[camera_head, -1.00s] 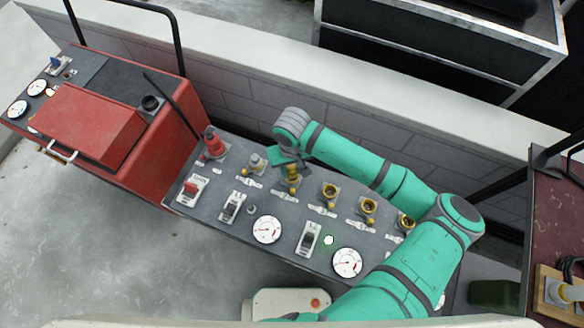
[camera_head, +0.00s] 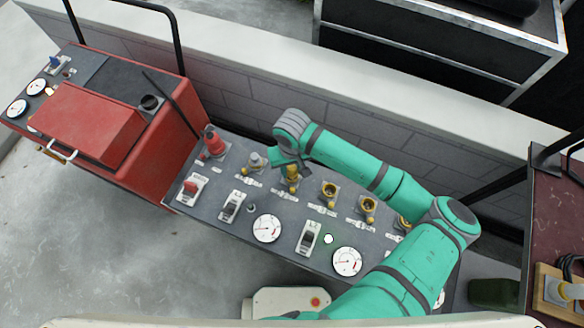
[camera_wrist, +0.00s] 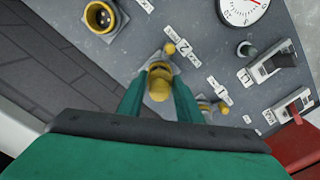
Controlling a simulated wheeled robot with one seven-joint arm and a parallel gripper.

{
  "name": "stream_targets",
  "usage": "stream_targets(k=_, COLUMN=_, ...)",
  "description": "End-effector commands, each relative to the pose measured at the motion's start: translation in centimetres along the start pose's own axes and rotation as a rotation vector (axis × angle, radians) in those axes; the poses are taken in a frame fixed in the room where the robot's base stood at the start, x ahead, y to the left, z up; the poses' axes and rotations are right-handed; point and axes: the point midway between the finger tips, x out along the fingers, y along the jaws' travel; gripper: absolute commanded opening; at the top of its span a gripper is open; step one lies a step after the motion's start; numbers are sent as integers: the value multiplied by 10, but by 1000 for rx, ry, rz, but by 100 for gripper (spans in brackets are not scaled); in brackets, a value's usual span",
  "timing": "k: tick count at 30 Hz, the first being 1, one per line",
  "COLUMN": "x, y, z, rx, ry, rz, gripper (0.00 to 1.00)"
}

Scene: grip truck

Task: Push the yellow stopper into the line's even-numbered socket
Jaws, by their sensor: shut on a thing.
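The yellow stopper (camera_head: 292,172) is at the socket plate labelled 2 on the grey panel. In the wrist view the stopper (camera_wrist: 159,82) lies between the two green fingers of my gripper (camera_wrist: 160,90), which is shut on it. The head view shows my gripper (camera_head: 291,168) above that plate. The label 2 (camera_wrist: 183,46) and a small yellow knob (camera_wrist: 170,48) show beside the plate (camera_wrist: 181,63). The stopper and fingers hide the socket's mouth, so I cannot tell how deep the stopper sits.
Open yellow sockets (camera_head: 329,190) and (camera_head: 368,206) lie to the right along the line. Gauges (camera_head: 267,229) and switches (camera_head: 309,238) fill the panel's front. A wall runs behind.

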Motion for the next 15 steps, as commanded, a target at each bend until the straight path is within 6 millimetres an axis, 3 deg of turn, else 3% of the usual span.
stream_targets(k=15, x=8, y=0, z=0, rx=-1, ry=1, rz=0, gripper=9)
